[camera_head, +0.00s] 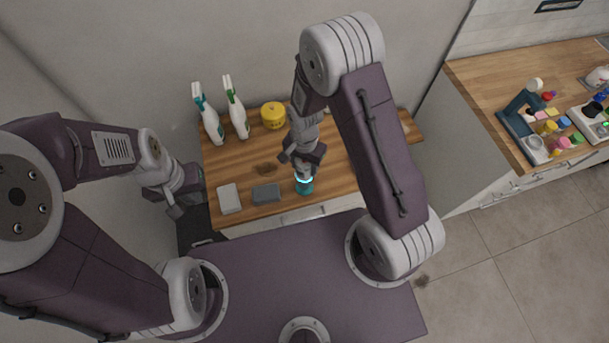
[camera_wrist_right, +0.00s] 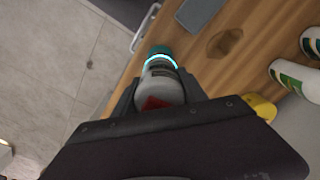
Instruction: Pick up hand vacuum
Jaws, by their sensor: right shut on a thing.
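The hand vacuum (camera_wrist_right: 162,84) has a pale grey body, a red patch, a glowing cyan ring and a teal end. In the head view its teal end (camera_head: 304,188) shows near the front edge of the wooden counter. My right gripper (camera_head: 303,165) is shut on the vacuum; in the right wrist view its dark fingers (camera_wrist_right: 157,97) lie on both sides of the body. I cannot tell whether the vacuum touches the counter. My left gripper (camera_head: 175,208) is off to the left of the counter, apart from everything on it; its jaw opening is unclear.
On the wooden counter (camera_head: 340,180) stand two spray bottles (camera_head: 209,122) (camera_head: 236,108) and a yellow container (camera_head: 273,115) at the back. A light sponge-like block (camera_head: 229,198) and a grey one (camera_head: 266,193) lie left of the vacuum. Another counter (camera_head: 480,85) with small items is at right.

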